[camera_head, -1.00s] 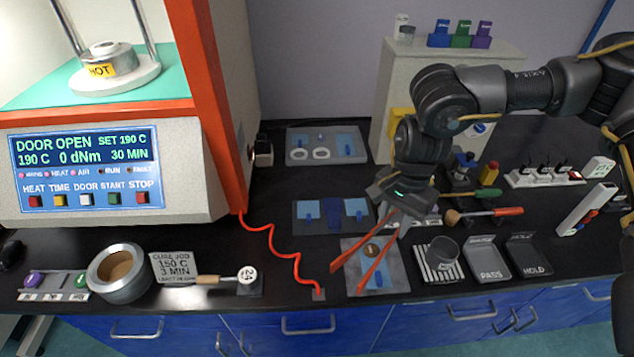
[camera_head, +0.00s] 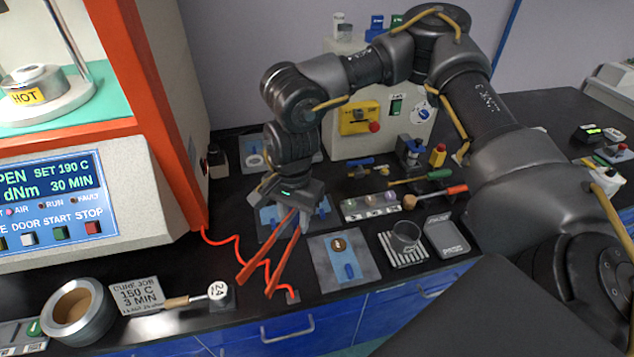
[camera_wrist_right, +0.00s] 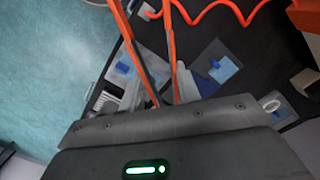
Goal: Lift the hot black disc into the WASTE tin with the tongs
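My right gripper (camera_head: 300,207) is shut on the orange-red tongs (camera_head: 285,250), which hang down with their two arms spread apart and nothing between them. The tongs also show in the right wrist view (camera_wrist_right: 169,45). Their tips are over the bench near the coiled red cord, left of a grey mat. I cannot pick out a black disc. A metal die marked HOT (camera_head: 37,86) stands in the rheometer at the upper left. My left gripper is not in view.
The rheometer (camera_head: 150,130) stands at the left. The grey mat (camera_head: 365,268) holds a small brownish round piece (camera_head: 338,245). A metal ring (camera_head: 80,312) and a cure-job card (camera_head: 136,296) lie at the front left. The PASS tray (camera_head: 446,240) is right of the cup.

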